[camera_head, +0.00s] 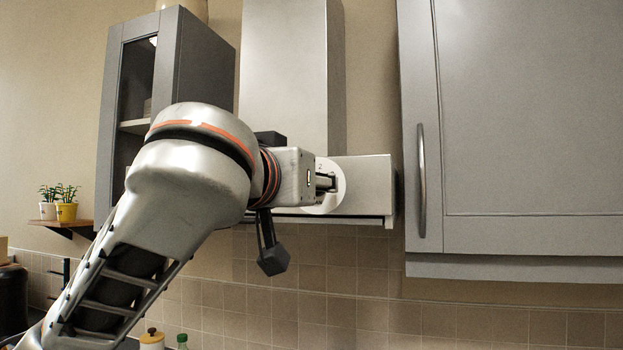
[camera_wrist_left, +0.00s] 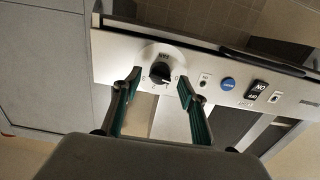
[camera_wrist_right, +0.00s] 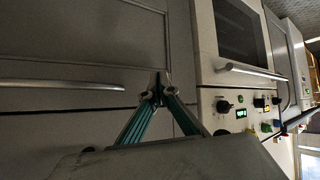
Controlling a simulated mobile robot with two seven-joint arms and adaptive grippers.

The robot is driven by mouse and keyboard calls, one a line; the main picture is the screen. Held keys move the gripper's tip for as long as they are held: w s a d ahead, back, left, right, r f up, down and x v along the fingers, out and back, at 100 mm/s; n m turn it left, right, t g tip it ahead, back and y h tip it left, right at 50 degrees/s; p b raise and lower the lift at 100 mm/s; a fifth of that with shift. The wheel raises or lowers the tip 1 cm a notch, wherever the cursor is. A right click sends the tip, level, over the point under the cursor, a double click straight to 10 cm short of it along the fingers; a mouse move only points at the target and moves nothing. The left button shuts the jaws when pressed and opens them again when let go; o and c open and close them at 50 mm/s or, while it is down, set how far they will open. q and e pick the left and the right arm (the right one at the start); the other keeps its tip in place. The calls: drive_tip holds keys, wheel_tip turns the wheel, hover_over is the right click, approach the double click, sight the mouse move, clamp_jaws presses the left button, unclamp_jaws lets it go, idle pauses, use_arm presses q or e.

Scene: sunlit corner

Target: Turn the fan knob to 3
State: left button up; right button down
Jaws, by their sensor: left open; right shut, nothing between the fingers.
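The fan knob (camera_wrist_left: 160,72) is black and sits on a white round dial plate marked FAN, with small numbers around it. The dial plate (camera_head: 335,190) also shows in the head view, on the front of the steel range hood (camera_head: 372,183). My left gripper (camera_head: 326,183) is at the dial and covers the knob there. In the left wrist view its two fingers (camera_wrist_left: 158,86) are open, one on either side of the knob; contact cannot be told. The pointer's exact setting is too small to read. My right gripper (camera_wrist_right: 159,92) is shut and empty, low before grey cabinet fronts.
A blue button (camera_wrist_left: 228,84) and a black ON/OFF switch (camera_wrist_left: 256,90) sit right of the knob. A grey wall cabinet (camera_head: 520,120) flanks the hood on the right. In the right wrist view, an oven (camera_wrist_right: 240,35) with a bar handle and knobs stands right of the gripper.

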use_arm(q)
drive_tip(key=shift+x, duration=1.05)
use_arm(e)
drive_tip(key=shift+s+d+f, duration=0.15)
drive_tip(key=shift+s+d, duration=0.1)
use_arm(q)
drive_tip(key=c, duration=1.1)
use_arm(e)
drive_tip(key=shift+a, duration=0.2)
